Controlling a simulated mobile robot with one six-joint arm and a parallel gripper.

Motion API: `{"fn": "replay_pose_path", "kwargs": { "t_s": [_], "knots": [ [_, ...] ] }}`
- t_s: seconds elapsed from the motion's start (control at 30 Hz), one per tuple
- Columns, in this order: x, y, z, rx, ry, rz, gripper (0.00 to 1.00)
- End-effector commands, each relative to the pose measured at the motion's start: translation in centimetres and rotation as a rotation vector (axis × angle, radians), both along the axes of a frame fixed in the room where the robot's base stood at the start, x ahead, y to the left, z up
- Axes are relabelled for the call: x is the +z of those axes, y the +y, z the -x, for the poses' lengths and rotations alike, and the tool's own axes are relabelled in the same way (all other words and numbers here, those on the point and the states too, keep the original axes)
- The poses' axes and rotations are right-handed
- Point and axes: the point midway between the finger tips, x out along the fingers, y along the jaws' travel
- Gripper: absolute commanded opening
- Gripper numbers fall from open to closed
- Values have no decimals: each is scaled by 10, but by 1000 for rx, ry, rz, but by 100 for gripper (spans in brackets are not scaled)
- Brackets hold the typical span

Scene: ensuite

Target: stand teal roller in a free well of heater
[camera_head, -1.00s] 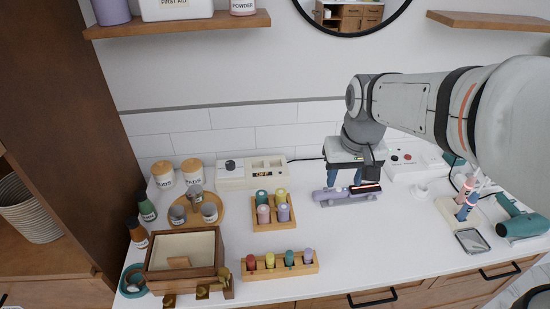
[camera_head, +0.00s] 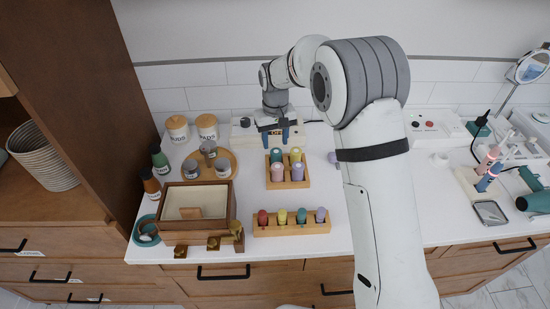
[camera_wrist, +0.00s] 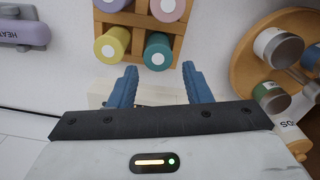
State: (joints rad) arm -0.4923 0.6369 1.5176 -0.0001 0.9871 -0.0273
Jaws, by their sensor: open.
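The teal roller (camera_head: 276,155) stands in the back left of a square wooden rack (camera_head: 289,185), beside yellow, pink and lavender rollers. In the wrist view the teal roller (camera_wrist: 157,50) shows its round end just beyond my fingertips, between their lines. My gripper (camera_head: 276,138) is open and empty, behind the rack; its blue fingers (camera_wrist: 160,72) are apart. The white box that appears to be the heater (camera_head: 240,133) stands against the back wall, largely hidden by my gripper. Its wells cannot be made out now.
A front wooden rack (camera_head: 262,231) holds several small coloured pieces, one teal. A round wooden tray with grey-lidded jars (camera_head: 223,168) and an open wooden box (camera_head: 160,224) stand left. A lavender device (camera_wrist: 25,32) lies right of the rack. Clear counter lies between the racks.

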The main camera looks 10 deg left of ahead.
Motion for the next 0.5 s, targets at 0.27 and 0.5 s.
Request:
{"fn": "replay_pose_path", "kwargs": {
  "t_s": [0.27, 0.5],
  "knots": [
    [-39, -4, 3, -1, 3, 2, 44],
    [-54, -4, 2, -2, 0, 0, 44]
  ]
}}
